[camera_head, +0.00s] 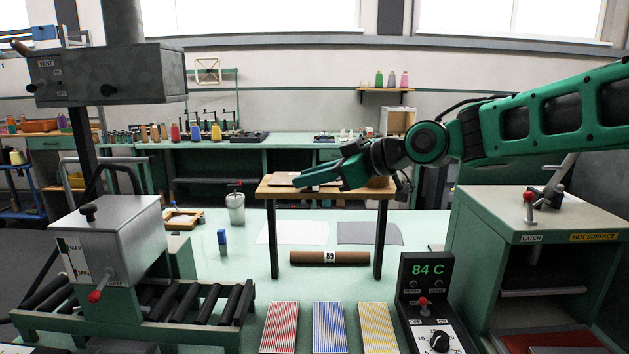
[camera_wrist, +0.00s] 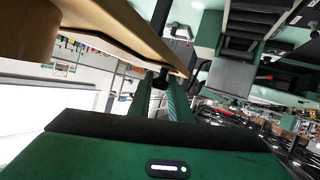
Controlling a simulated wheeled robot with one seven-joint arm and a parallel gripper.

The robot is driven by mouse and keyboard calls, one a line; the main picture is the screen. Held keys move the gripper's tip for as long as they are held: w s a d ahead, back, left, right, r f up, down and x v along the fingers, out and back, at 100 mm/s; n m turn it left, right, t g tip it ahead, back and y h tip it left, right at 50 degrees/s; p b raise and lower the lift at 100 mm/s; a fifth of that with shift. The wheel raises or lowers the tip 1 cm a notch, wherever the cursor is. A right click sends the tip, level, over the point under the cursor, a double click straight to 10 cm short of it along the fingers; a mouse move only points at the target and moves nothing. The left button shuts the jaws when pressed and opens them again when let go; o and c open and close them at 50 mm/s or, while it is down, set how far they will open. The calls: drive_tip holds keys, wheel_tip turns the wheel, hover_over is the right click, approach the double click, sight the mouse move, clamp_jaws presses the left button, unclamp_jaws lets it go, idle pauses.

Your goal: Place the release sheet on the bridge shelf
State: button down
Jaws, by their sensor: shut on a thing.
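The bridge shelf (camera_head: 345,191) is a wooden board on black legs, standing on the pale green bench. Its board also shows close up in the wrist view (camera_wrist: 120,25). My gripper (camera_head: 298,180) is at the shelf's left part, at about board height. In the wrist view its fingers (camera_wrist: 162,82) are close together, with something small and dark at their tips that I cannot identify.
A brown roll marked 89 (camera_head: 330,257) lies under the shelf. Red, blue and yellow striped pads (camera_head: 328,328) lie in front. A roller stand with a metal box (camera_head: 110,235) is at left; a hot-surface press (camera_head: 535,215) and an 84 C controller (camera_head: 428,300) are at right.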

drive_tip(key=shift+f, duration=0.1)
drive_tip(key=c, duration=1.6)
unclamp_jaws()
drive_tip(key=shift+c, duration=0.2)
drive_tip(key=v, duration=1.2)
drive_tip(key=shift+s, duration=0.1)
